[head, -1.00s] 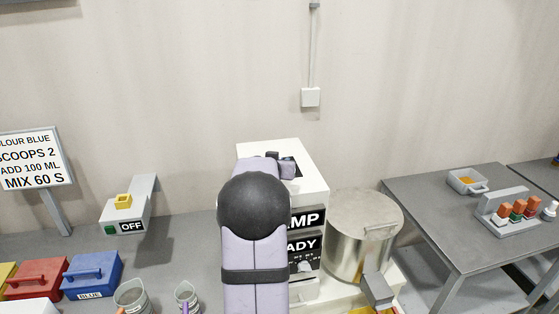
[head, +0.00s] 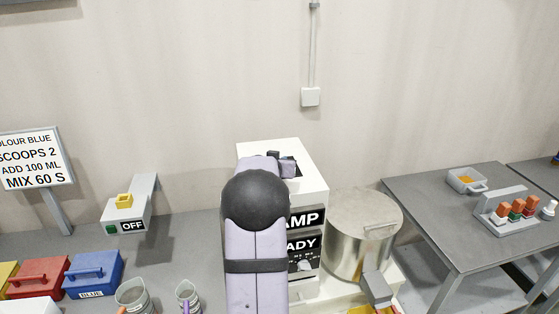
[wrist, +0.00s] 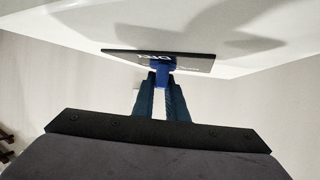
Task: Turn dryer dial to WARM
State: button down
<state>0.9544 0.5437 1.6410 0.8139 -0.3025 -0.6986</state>
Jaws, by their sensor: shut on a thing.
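The dryer's dial is a small blue knob (wrist: 162,66) in the wrist view, set on a dark label plate (wrist: 135,55) on a white panel. The plate carries white lettering that appears upside down and is partly covered; I cannot read which setting the dial points at. My gripper (wrist: 161,77) is shut on the knob, with its two dark fingers on either side of it. In the head view, a white box-shaped machine (head: 316,181) stands behind my arm. My arm hides its left front, and the gripper and dial are not clearly visible there.
A metal drum (head: 362,235) stands close to the right of the white machine. On the left bench are an OFF switch unit (head: 146,200), red (head: 36,278) and blue (head: 94,272) boxes and cups. A grey table (head: 425,205) is at right.

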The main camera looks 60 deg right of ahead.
jog(key=shift+w+r+m+p, duration=0.1)
jog(key=shift+r+m+p, duration=0.25)
jog(key=shift+p, duration=0.85)
jog(key=m+g+p, duration=0.1)
jog(key=p, duration=0.2)
jog(key=shift+r+g+h, duration=0.1)
jog(key=shift+g+h, duration=0.2)
jog(key=shift+g, duration=0.1)
jog(key=shift+d+f+m+g+p, duration=0.1)
jog(key=shift+f+m+g+p, duration=0.2)
jog(key=shift+m+g, duration=1.15)
jog(key=shift+g, duration=0.25)
jog(key=c, duration=1.8)
grip_release()
jog(key=shift+o, duration=0.2)
jog(key=shift+f, duration=0.1)
